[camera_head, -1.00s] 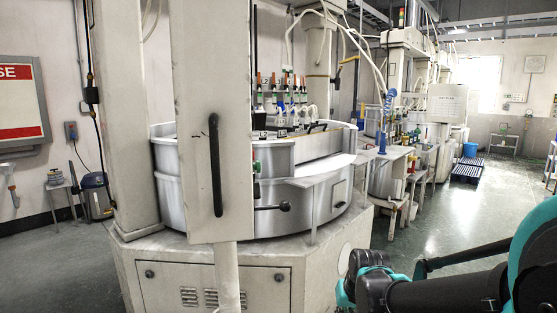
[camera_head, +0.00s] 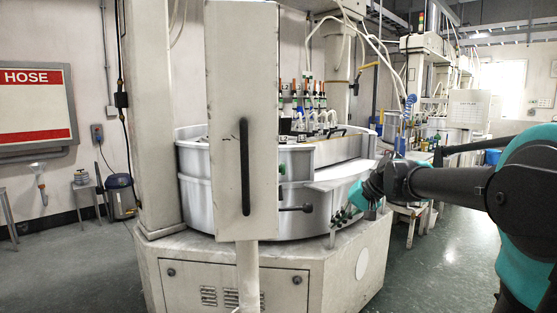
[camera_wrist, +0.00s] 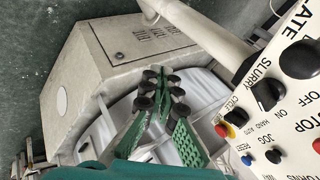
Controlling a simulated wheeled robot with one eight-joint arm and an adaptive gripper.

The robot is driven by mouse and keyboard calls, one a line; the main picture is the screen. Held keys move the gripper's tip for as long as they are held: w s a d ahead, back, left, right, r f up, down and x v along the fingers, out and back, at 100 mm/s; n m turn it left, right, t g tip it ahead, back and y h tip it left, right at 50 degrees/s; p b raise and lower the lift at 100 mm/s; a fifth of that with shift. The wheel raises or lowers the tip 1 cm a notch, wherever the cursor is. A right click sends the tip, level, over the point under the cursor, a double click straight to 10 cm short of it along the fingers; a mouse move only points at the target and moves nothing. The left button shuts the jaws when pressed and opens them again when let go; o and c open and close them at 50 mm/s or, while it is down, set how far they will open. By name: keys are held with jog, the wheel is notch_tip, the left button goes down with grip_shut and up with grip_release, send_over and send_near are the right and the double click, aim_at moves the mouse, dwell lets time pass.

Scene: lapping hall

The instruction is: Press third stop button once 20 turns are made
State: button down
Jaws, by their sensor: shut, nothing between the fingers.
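In the wrist view a white control panel (camera_wrist: 250,122) fills the right side, tilted in the picture. A red button with yellow (camera_wrist: 225,130) is on its edge near "CYCLE". Another red button (camera_wrist: 317,145) is cut by the right edge, near letters reading "TOP". Part of the word "TURNS" shows at the lower right; no turn count can be read. My gripper (camera_wrist: 162,90), with green fingers and black joints, is shut and empty, left of the panel and apart from it. In the head view my gripper (camera_head: 342,215) is in front of the round metal machine (camera_head: 315,205).
The panel also carries a large black knob (camera_wrist: 300,60), a smaller black knob (camera_wrist: 268,95), a blue button (camera_wrist: 247,160) and a black button (camera_wrist: 273,156). A tall upright housing with a black handle (camera_head: 245,165) stands before the machine. Floor at right is open.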

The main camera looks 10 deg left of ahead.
jog(key=w+a+r+y, duration=0.2)
jog(key=w+a+r, duration=0.1)
jog(key=r, duration=0.6)
jog(key=w+a+r+y, duration=0.2)
jog(key=w+a+r, duration=0.1)
jog(key=r, duration=0.7)
jog(key=shift+w+a+m, duration=0.2)
jog(key=shift+w+m, duration=0.1)
jog(key=shift+w, duration=0.35)
jog(key=s+a, duration=0.2)
jog(key=a, duration=0.6)
jog(key=shift+s+a, duration=0.15)
jog(key=shift+s, duration=0.15)
jog(key=shift+a, duration=0.15)
jog(key=shift+s+a, duration=0.15)
jog(key=shift+a, duration=0.15)
jog(key=shift+s+a, duration=0.15)
jog(key=shift+a, duration=0.3)
dwell(0.4)
jog(key=shift+d, duration=0.15)
dwell(0.3)
jog(key=shift+w+d, duration=0.25)
jog(key=shift+d, duration=0.45)
